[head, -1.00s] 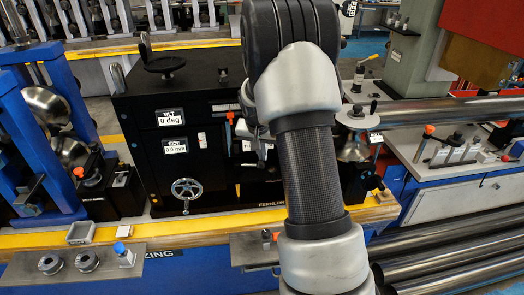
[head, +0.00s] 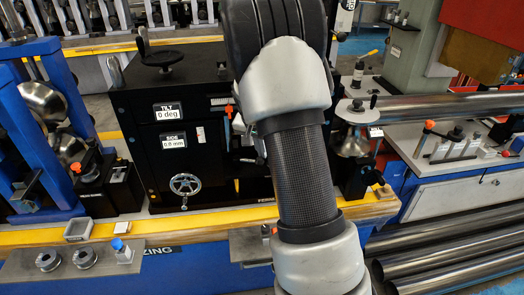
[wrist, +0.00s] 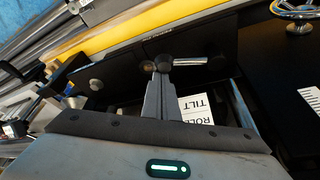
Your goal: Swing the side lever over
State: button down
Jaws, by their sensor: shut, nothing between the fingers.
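In the wrist view a short lever with a dark round knob and a silver bar (wrist: 190,61) stands in front of the black machine face. I cannot tell from a label whether it is the side lever. My gripper (wrist: 162,72) is shut and empty, its grey fingertips right at the dark knob; whether they touch it is unclear. In the head view my arm hides the gripper and most of this spot. The black machine (head: 205,140) carries displays reading TILT 0 deg (head: 168,111) and a side value of about 0.8 mm (head: 173,141). An orange-tipped lever (head: 229,111) shows left of my arm.
A silver handwheel (head: 185,184) sits low on the machine front, and a black crank wheel (head: 163,58) on top. A white label (wrist: 196,109) lies close to my fingers. Blue roller stands (head: 30,140) are at left, long steel pipes (head: 450,245) at right.

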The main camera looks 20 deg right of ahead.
jog(key=s+m, duration=0.1)
jog(key=s+a+m+g+b, duration=0.1)
jog(key=m, duration=0.1)
jog(key=shift+a+f+h, duration=0.15)
jog(key=shift+a+h, duration=0.05)
jog(key=shift+h, duration=0.2)
jog(key=s+a+m+g+p, duration=0.2)
jog(key=s+a+m+g, duration=0.1)
jog(key=a+m, duration=0.4)
jog(key=shift+m, duration=1.7)
jog(key=shift+s+a, duration=0.1)
jog(key=shift+a, duration=0.05)
jog(key=shift+r+p, duration=0.3)
jog(key=shift+p, duration=0.05)
